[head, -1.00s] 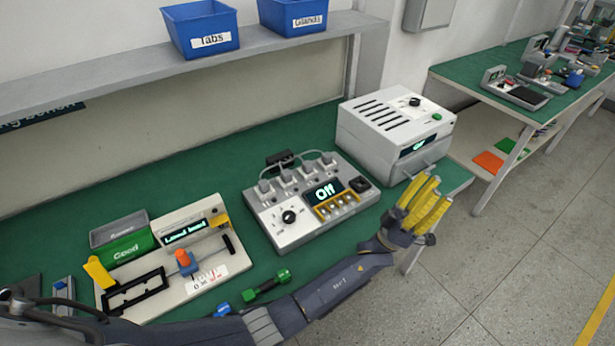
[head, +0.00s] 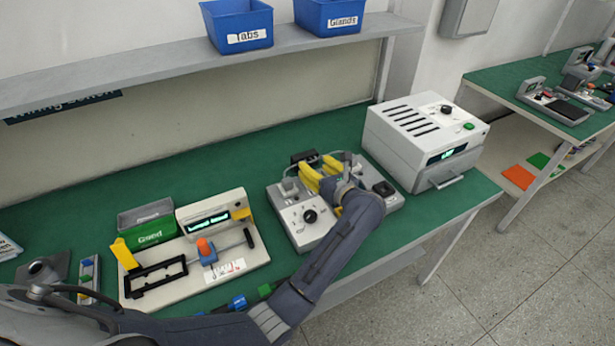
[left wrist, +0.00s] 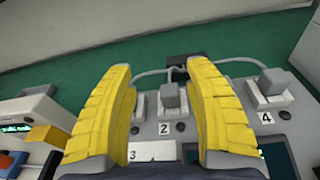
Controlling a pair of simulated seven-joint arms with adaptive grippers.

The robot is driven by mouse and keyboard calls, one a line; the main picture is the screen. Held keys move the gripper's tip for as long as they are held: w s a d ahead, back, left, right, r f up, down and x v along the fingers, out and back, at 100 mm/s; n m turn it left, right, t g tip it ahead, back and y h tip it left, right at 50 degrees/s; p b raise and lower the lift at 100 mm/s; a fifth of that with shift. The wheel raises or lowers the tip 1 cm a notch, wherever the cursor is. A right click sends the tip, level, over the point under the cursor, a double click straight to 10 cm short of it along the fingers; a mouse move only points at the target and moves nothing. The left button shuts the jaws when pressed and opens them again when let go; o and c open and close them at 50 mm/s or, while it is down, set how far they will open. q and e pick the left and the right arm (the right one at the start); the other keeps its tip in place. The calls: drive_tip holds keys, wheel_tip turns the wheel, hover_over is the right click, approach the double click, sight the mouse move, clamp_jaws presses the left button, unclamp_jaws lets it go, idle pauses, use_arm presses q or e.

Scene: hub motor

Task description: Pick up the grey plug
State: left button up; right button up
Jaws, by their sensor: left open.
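A grey plug (left wrist: 171,98) sits in the panel above the label 2, between my fingers in the left wrist view. Another grey plug (left wrist: 268,86) sits at the right above the label 4. Further plugs are partly hidden behind my fingers; one grey plug (head: 289,187) shows left of them in the head view. My left gripper (head: 321,173) is open, with its yellow fingers over the back row of the panel (head: 297,233). In the left wrist view my left gripper (left wrist: 162,75) has its fingers apart, with nothing clearly held. My right gripper is not in view.
A white slotted box (head: 415,145) stands right of the panel. A test fixture (head: 250,262) and a green bin (head: 150,233) stand to the left. Cables run behind the plugs to a black block (left wrist: 178,68). Blue bins (head: 238,30) sit on the shelf above.

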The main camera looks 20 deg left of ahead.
use_arm(q)
wheel_tip(320, 180, down, 4)
drive_tip(key=shift+r+n+g+h, duration=0.25)
drive_tip(key=shift+n+g+h, duration=0.25)
drive_tip(key=shift+h, duration=0.6)
drive_tip(key=shift+x, duration=2.4)
drive_tip(key=shift+d, duration=0.1)
drive_tip(key=shift+c, duration=0.4)
clamp_jaws()
